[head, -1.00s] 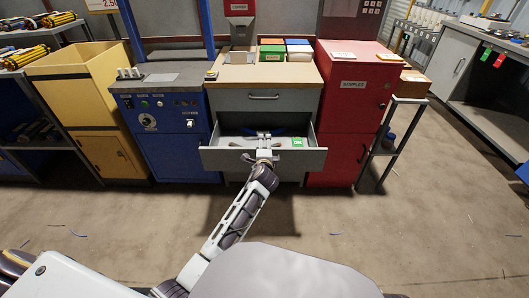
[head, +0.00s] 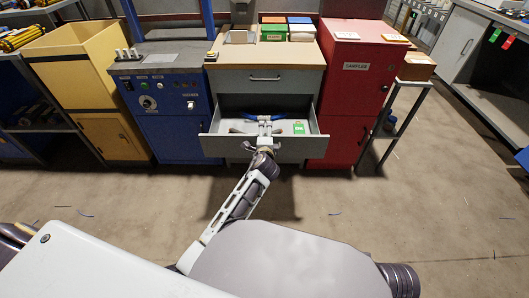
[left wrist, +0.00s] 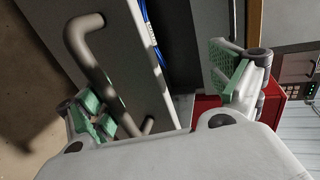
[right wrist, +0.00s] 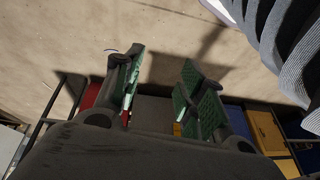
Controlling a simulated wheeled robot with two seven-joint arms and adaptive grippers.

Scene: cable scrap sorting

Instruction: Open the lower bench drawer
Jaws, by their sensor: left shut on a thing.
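The lower bench drawer (head: 225,147) is pulled out from under the bench, with its inside showing. Its grey front also fills the middle of the left wrist view (left wrist: 125,55), with its bar handle (left wrist: 90,58) on the outer face. My left gripper (head: 265,123) is at the middle of this front. In the left wrist view one finger is on the handle side and the other is over the drawer's inside, so the jaws straddle the front and are closed on the drawer. My right gripper (right wrist: 160,95) is open and empty, seen only in the right wrist view.
The upper drawer (head: 245,84) is shut above. A blue machine cabinet (head: 175,135) stands left and a red samples cabinet (head: 345,95) right, both close to the drawer's sides. A green-marked item (head: 298,128) and blue cable lie inside. The floor in front is clear except for small scraps.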

